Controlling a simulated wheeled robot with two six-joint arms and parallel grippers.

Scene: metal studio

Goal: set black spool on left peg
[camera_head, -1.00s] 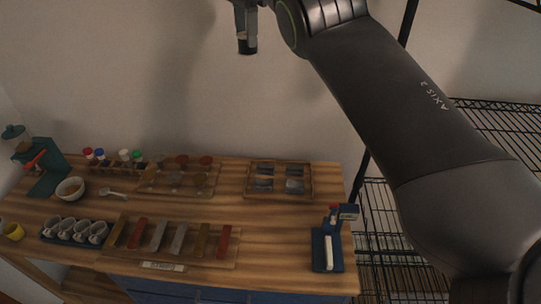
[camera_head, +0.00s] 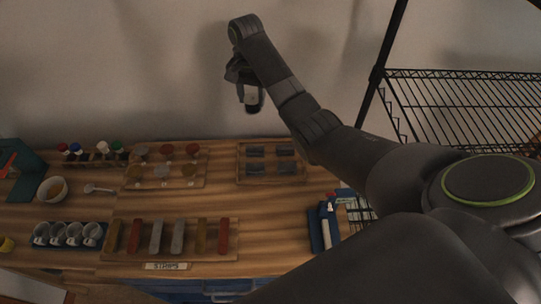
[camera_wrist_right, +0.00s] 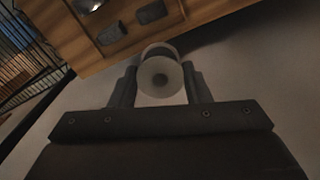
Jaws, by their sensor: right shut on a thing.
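My right gripper (camera_head: 250,92) is high in front of the wall, above the back of the wooden bench. It is shut on a small cylinder, the spool (camera_head: 252,99), which looks dark with a pale patch in the head view. In the right wrist view the spool (camera_wrist_right: 160,77) sits between the two fingers of the gripper (camera_wrist_right: 162,88). Its pale round end with a small dark centre faces the camera. I cannot pick out a left peg for certain in either view. My left gripper is not in view.
The wooden bench (camera_head: 275,215) holds a tray with dark blocks (camera_head: 270,180), a rack with round-topped items (camera_head: 163,184), a rack of coloured bars (camera_head: 168,250), a cup tray (camera_head: 68,245), a bowl (camera_head: 52,190) and a blue stand (camera_head: 316,232). Wire shelving (camera_head: 460,110) stands at right.

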